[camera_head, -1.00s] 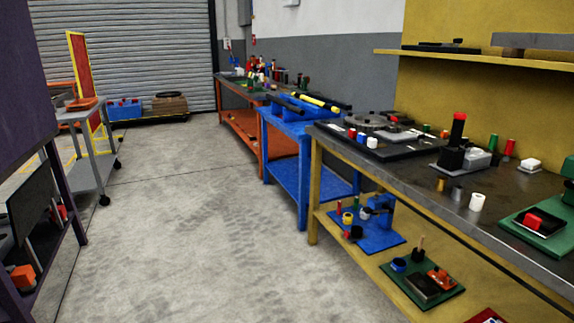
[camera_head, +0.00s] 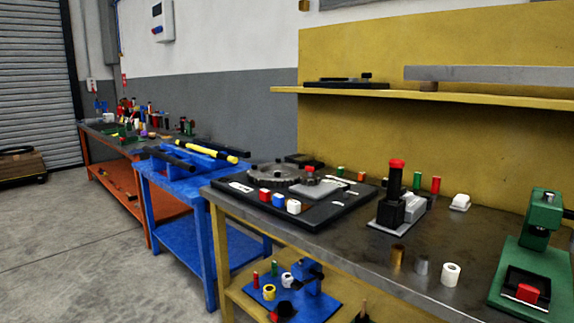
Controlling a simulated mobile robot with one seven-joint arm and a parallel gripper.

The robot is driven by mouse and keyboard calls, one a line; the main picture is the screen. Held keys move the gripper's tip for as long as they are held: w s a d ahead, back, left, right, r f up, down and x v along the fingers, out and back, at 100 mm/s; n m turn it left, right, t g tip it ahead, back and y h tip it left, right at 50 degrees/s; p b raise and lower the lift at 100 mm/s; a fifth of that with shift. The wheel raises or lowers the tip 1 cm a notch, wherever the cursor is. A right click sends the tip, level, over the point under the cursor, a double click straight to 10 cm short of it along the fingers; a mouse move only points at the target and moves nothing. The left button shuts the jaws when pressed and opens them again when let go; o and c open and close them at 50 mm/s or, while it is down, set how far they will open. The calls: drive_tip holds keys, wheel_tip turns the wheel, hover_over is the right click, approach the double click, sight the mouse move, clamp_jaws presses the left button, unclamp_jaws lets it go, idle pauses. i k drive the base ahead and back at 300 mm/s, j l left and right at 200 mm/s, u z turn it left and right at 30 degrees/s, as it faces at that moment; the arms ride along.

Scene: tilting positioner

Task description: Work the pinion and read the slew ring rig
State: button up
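A slew ring rig sits at the left end of the yellow bench's dark top. It has a black base plate (camera_head: 318,214) and a large grey toothed ring (camera_head: 275,174) lying flat. A smaller pinion (camera_head: 311,182) with a reddish top stands beside the ring on a grey block. I cannot tell whether their teeth touch. Red (camera_head: 265,195), blue (camera_head: 279,200) and white (camera_head: 293,206) knobs or blocks stand in a row along the plate's front. Small white labels on the plate are too small to read. My gripper is in neither picture.
The yellow bench (camera_head: 345,258) also carries a black press-like post with a red cap (camera_head: 395,190), small cylinders, and a green fixture (camera_head: 535,265). A blue bench (camera_head: 180,205) and orange bench (camera_head: 110,180) stand beyond. Grey floor (camera_head: 80,265) is open at left.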

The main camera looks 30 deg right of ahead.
sight(307, 179)
drive_tip(key=i+j+z, duration=0.1)
drive_tip(key=i, duration=1.15)
